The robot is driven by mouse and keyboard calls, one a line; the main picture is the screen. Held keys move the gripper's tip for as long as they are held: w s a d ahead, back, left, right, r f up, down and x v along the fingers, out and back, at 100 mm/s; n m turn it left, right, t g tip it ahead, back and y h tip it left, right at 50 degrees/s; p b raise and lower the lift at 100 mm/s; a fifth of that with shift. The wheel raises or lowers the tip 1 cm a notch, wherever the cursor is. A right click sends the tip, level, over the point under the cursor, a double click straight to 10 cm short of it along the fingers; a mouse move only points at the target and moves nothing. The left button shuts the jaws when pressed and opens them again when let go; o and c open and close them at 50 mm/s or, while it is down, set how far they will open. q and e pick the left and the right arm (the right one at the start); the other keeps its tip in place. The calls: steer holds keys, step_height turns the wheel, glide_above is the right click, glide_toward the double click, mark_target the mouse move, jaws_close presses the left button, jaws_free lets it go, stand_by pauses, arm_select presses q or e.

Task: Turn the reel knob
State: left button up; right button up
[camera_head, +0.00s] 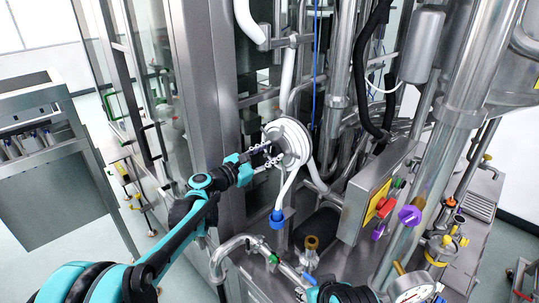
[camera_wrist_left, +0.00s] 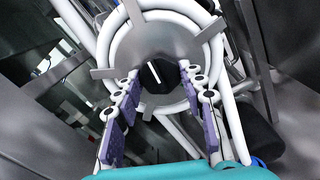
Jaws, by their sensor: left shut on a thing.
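The reel (camera_head: 288,142) is a round grey-metal and white hose reel on the machine's front, with a white hose hanging from it. In the left wrist view the reel knob (camera_wrist_left: 155,76) is a small black knob with a white line, at the reel's centre. My left gripper (camera_head: 266,152) reaches the reel from the left. In the left wrist view its purple-padded fingers (camera_wrist_left: 157,80) stand on both sides of the knob and are shut on it. The head view hides the knob. A teal and black part of mine shows at the bottom edge; no right gripper fingers show.
Pipes and hoses crowd around the reel. A grey control box (camera_head: 368,196) with red and purple knobs stands to its right. A blue hose end (camera_head: 277,218) hangs below the reel. A pressure gauge (camera_head: 411,291) is at the bottom. A grey cabinet (camera_head: 45,170) stands at far left.

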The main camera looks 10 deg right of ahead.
arm_select(q)
steer(key=n, duration=0.4)
steer(key=shift+f+n, duration=0.1)
steer(key=shift+n, duration=0.2)
steer(key=n, duration=0.4)
steer(key=shift+s+n+b, duration=0.1)
steer(key=shift+n+b, duration=0.2)
steer(key=n, duration=0.9)
steer(key=shift+d, duration=0.1)
steer(key=shift+n, duration=0.4)
steer(key=o, duration=1.2)
steer(key=shift+c, duration=0.2)
